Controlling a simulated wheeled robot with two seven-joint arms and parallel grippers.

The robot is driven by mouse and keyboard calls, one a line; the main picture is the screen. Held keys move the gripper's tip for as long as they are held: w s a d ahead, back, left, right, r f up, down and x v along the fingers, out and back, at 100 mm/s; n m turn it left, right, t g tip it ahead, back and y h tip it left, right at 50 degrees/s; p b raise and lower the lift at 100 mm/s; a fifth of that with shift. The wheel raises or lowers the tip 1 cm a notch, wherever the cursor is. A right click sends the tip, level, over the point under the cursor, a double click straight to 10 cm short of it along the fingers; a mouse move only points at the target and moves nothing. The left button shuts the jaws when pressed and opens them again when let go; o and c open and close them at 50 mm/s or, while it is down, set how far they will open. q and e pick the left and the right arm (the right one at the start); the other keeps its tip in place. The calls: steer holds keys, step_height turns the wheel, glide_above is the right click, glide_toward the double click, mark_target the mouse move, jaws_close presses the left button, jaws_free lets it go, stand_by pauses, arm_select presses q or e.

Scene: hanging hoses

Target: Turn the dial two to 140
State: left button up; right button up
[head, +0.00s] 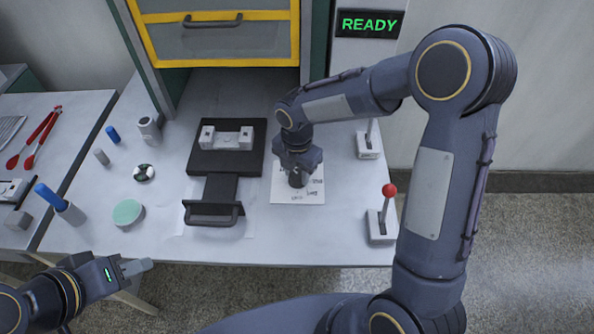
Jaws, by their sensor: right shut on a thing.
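A dark round knob (297,179), which looks like the dial, stands on a white printed sheet (297,197) on the table. My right gripper (298,170) points down and is shut on this knob, hiding most of it. The print on the sheet is too small to read, and no pointer on the knob shows. My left gripper (138,267) is in front of the table's front left edge, away from the dial. Its fingers overlap in this view, so I cannot tell whether they are open.
A black fixture (213,187) with a front handle lies left of the sheet. A red-knobbed lever (382,222) and another lever (369,142) stand to the right. A green round pad (128,212) lies at left. A sign (370,24) reads READY.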

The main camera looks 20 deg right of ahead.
steer(key=m+b, duration=0.1)
steer(key=m, duration=0.3)
steer(key=shift+w+f, duration=0.1)
steer(key=m+b, duration=0.1)
steer(key=m, duration=0.3)
steer(key=shift+w+a+m, duration=0.1)
steer(key=shift+m, duration=0.2)
steer(key=m+b, duration=0.1)
steer(key=m, duration=0.3)
steer(key=m+b, duration=0.1)
steer(key=m, duration=0.4)
steer(key=shift+w, duration=0.1)
steer(key=m, duration=0.4)
steer(key=shift+m+b, duration=0.3)
steer(key=shift+b, duration=0.05)
steer(key=m, duration=0.4)
steer(key=shift+d, duration=0.2)
steer(key=m, duration=0.4)
steer(key=shift+d+m, duration=0.1)
steer(key=shift+m, duration=0.3)
steer(key=shift+m+p, duration=0.4)
steer(key=shift+m, duration=1.5)
